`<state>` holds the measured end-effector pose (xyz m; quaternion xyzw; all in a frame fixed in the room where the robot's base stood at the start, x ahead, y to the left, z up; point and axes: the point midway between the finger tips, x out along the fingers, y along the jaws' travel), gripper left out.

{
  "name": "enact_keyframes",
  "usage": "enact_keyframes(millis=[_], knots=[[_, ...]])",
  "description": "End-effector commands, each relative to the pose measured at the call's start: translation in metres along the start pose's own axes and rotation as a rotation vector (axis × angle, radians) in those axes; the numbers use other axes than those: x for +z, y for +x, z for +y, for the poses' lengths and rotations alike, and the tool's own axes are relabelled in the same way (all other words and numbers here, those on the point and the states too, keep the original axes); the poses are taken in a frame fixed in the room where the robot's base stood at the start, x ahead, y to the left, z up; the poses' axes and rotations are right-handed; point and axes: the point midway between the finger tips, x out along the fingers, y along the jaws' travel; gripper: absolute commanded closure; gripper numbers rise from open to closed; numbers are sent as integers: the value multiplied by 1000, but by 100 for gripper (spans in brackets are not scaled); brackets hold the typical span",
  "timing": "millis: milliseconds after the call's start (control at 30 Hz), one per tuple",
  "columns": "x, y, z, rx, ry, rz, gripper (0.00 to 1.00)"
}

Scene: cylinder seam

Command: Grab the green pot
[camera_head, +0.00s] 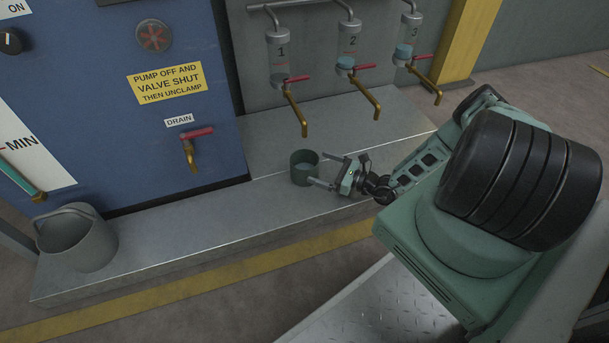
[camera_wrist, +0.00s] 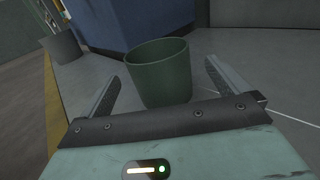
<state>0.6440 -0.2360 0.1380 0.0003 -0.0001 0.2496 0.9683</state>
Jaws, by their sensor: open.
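The green pot (camera_head: 304,167) is a small, dark green open cup standing upright on the grey metal ledge, in front of the numbered taps. In the wrist view the pot (camera_wrist: 158,76) is upright just ahead, between the lines of the two fingers. My gripper (camera_head: 320,171) is open, low over the ledge and just right of the pot. In the wrist view my gripper's fingers (camera_wrist: 164,80) are spread on either side of the pot's near part, with gaps showing.
A grey bucket (camera_head: 76,237) stands at the ledge's left end. A blue cabinet (camera_head: 130,90) with a drain tap (camera_head: 190,152) rises behind the ledge (camera_head: 210,224). Brass spouts (camera_head: 297,112) hang above and behind the pot. The ledge between bucket and pot is clear.

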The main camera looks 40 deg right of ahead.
Motion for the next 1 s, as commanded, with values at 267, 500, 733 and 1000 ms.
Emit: enact_keyframes(millis=[267,500,733,1000], knots=[[-3,20,1,2,-1,0,0],[-10,50,4,4,-2,0,0],[-6,66,3,0,-1,1,0],[-5,66,3,0,0,1,25]])
